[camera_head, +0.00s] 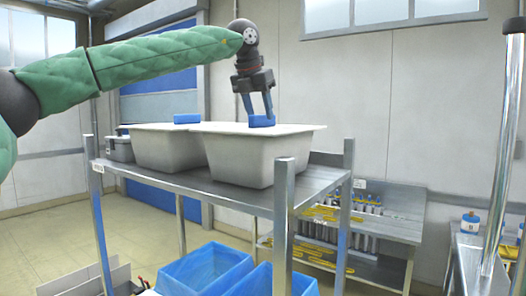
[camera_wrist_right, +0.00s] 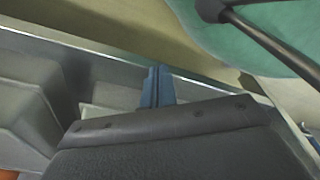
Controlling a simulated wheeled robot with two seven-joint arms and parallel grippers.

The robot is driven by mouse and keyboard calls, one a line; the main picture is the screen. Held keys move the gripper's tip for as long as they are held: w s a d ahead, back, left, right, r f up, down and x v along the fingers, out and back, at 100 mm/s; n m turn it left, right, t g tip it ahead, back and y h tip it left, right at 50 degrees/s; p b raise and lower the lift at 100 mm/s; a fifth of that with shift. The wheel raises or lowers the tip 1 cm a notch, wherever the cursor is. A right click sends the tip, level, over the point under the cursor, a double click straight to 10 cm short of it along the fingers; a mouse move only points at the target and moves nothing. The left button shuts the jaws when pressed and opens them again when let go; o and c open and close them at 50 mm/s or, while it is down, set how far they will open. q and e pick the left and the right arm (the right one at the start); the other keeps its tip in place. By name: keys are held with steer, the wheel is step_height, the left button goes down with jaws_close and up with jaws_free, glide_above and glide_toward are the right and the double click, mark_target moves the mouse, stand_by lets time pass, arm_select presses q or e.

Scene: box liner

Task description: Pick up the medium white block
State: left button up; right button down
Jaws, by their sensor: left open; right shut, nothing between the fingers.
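The right one (camera_head: 255,160) is nearer, the left one (camera_head: 165,150) a little behind. I cannot tell which is the medium white block. My right gripper (camera_wrist_right: 157,86) shows only in the right wrist view, shut and empty.
The metal rack (camera_head: 330,172) has upright posts at its corners. Blue bins (camera_head: 205,268) stand below it. A bench (camera_head: 395,225) with tools and bottles is behind at right. A shiny pole (camera_head: 504,140) rises at the right edge. Floor shows at left.

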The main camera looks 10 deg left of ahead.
arm_select(q)
steer(key=shift+x, duration=1.05)
jaws_close()
steer(key=shift+r, duration=0.15)
stand_by(0.4)
